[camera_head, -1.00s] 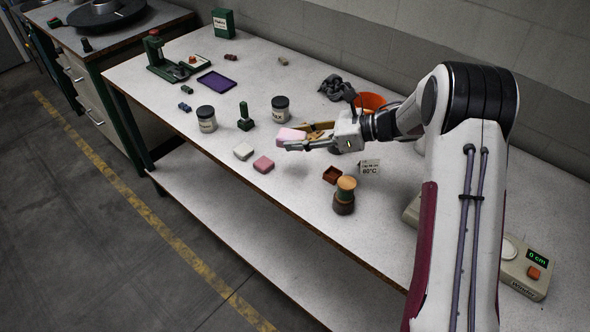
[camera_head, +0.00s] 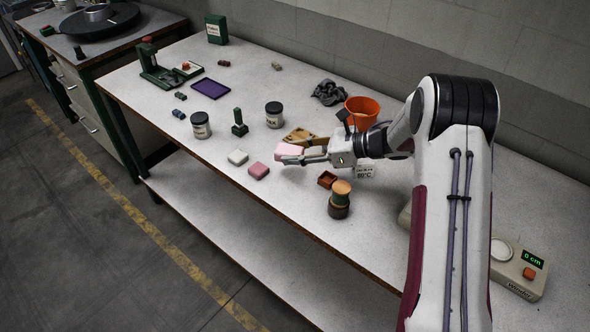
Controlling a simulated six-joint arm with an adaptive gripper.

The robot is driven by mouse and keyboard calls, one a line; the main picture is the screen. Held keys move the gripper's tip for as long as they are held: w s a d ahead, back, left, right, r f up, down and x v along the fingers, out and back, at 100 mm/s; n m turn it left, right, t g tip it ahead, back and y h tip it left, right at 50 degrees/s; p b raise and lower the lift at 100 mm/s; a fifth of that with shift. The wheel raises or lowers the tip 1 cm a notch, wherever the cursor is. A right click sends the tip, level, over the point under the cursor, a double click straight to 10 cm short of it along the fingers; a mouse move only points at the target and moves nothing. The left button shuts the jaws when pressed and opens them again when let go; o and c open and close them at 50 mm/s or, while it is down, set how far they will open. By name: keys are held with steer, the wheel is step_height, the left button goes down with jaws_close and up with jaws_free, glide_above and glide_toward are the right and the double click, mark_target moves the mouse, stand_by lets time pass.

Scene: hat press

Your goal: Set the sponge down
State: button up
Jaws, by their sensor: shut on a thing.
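My gripper (camera_head: 291,157) is shut on a pale pink sponge (camera_head: 288,149), which sits between its fingers near the middle of the workbench (camera_head: 225,195). The fingers cover part of the sponge. I cannot tell whether its underside touches the bench top.
A tan wooden piece (camera_head: 300,137) is just behind the gripper. An orange bucket (camera_head: 362,110) stands behind.

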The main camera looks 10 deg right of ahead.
mark_target(296, 177)
steer(key=shift+f, duration=1.4)
steer(key=shift+f, duration=1.85)
steer(key=shift+f, duration=0.15)
steer(key=o, duration=0.7)
steer(key=shift+d+r, duration=0.1)
steer(key=shift+r, duration=0.1)
steer(key=v, duration=1.1)
steer(key=shift+s+d+r, duration=0.1)
steer(key=shift+s+d, duration=0.05)
steer(key=shift+d, duration=0.15)
